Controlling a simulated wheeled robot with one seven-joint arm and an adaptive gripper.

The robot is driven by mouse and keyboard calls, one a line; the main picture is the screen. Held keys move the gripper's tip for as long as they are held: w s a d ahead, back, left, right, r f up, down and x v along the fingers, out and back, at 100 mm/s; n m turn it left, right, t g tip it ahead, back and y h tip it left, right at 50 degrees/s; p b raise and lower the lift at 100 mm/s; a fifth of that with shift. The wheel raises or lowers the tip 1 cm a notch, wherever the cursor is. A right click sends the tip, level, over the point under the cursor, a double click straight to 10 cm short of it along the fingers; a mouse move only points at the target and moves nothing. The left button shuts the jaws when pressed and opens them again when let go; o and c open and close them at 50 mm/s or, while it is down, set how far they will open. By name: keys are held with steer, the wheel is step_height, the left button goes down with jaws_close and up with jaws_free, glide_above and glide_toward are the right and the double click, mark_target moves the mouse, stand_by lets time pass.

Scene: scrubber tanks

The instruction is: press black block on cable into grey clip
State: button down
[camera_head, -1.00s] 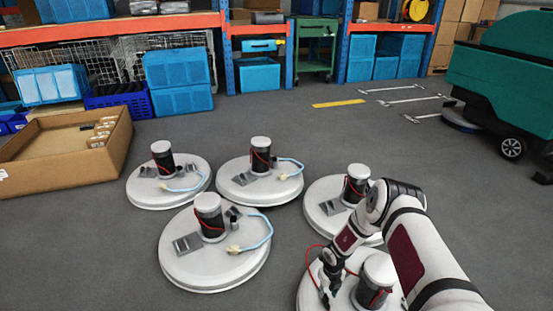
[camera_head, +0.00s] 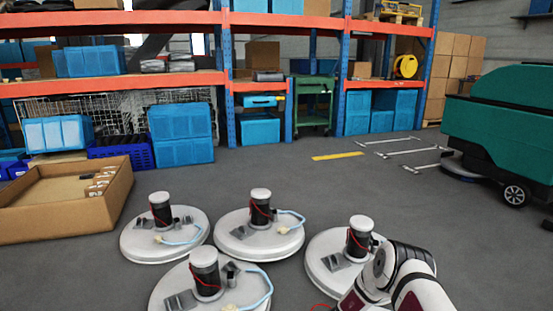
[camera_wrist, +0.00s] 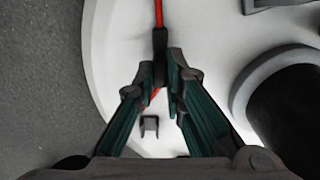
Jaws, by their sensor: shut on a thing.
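In the wrist view my gripper (camera_wrist: 161,70) is shut on the black block (camera_wrist: 160,43) on the red cable (camera_wrist: 159,12). The cable runs from the block up to the top edge, and a short red stretch shows between my fingers. A small grey clip (camera_wrist: 149,126) stands on the white disc (camera_wrist: 115,40), below the fingertips in the picture and apart from the block. I cannot tell how high the block is above the disc. In the head view my arm reaches past the bottom edge; the gripper, block and clip are out of that view.
A black motor cylinder (camera_wrist: 290,105) stands right of my gripper in the wrist view. In the head view several other white discs with motors stand on the floor, one (camera_head: 320,262) beside my arm. An open cardboard box (camera_head: 60,212) is at left. Grey floor lies beyond.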

steer(key=shift+r, duration=0.15)
steer(key=shift+r+p, duration=1.65)
steer(key=shift+r, duration=0.7)
steer(key=shift+r+p, duration=0.65)
steer(key=shift+r, duration=0.4)
steer(key=shift+s+f, duration=0.1)
steer(key=s+d+p, duration=0.2)
steer(key=s+p, duration=0.7)
steer(key=s, duration=0.1)
steer(key=shift+s, duration=0.35)
